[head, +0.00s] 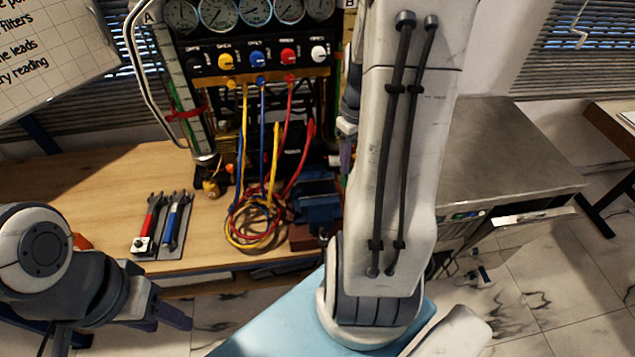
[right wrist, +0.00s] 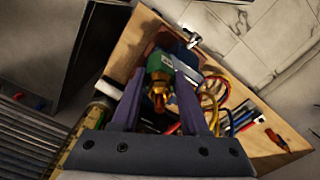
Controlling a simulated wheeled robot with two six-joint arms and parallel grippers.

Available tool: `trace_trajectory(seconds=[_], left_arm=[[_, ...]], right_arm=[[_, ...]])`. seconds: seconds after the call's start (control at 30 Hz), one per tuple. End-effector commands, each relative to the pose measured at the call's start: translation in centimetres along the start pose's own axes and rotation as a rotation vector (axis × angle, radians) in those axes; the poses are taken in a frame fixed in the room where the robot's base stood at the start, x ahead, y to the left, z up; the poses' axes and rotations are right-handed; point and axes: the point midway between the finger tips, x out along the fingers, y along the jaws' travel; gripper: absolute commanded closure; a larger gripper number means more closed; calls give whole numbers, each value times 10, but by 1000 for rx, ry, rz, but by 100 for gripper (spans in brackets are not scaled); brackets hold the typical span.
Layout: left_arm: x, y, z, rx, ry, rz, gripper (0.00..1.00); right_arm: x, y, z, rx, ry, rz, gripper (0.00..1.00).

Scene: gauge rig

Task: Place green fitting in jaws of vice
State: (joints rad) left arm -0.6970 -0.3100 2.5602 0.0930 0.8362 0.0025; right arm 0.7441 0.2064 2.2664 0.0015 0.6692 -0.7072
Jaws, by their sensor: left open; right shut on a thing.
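The green fitting (right wrist: 158,63), a green block with a brass end, sits between the fingertips of my right gripper (right wrist: 160,82) in the right wrist view. That gripper is shut on it. In the head view the right gripper's purple finger (head: 347,155) shows beside my arm, which hides the fitting. The blue vice (head: 318,207) stands at the bench's front edge, partly behind my right arm. The fitting is above the bench near the vice; I cannot tell whether they touch. My left gripper (head: 150,313) is open and empty at the lower left, in front of the bench.
Coiled yellow, blue and red hoses (head: 255,218) lie just left of the vice, below the gauge panel (head: 255,60). Red and blue wrenches (head: 160,225) lie on a grey mat. The left part of the wooden bench (head: 60,180) is mostly clear. A metal cabinet (head: 500,150) stands right.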

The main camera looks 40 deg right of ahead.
Motion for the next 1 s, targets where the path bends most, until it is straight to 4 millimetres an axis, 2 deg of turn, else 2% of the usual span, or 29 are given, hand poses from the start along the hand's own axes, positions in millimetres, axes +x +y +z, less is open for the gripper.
trace_trajectory(seconds=[0.03, 0.2, 0.4, 0.57, 0.8, 1.0], left_arm=[[-8, 0, 0, 1, 0, 0, 50], [-19, 1, -1, 3, 0, 0, 50], [-26, 2, -2, 5, 0, 0, 50], [-30, 2, -2, 5, 0, 0, 50], [-41, 3, -2, 7, 0, 0, 50], [-40, 3, -2, 7, 0, 0, 50]], right_arm=[[5, -8, -11, -9, -5, -4, 100], [27, -26, -44, -7, -4, -2, 100], [45, -39, -69, -1, -1, 0, 100], [55, -42, -72, 1, -2, -1, 100], [84, -41, -72, 2, -1, 0, 100], [89, -41, -73, 2, 2, 1, 100]])
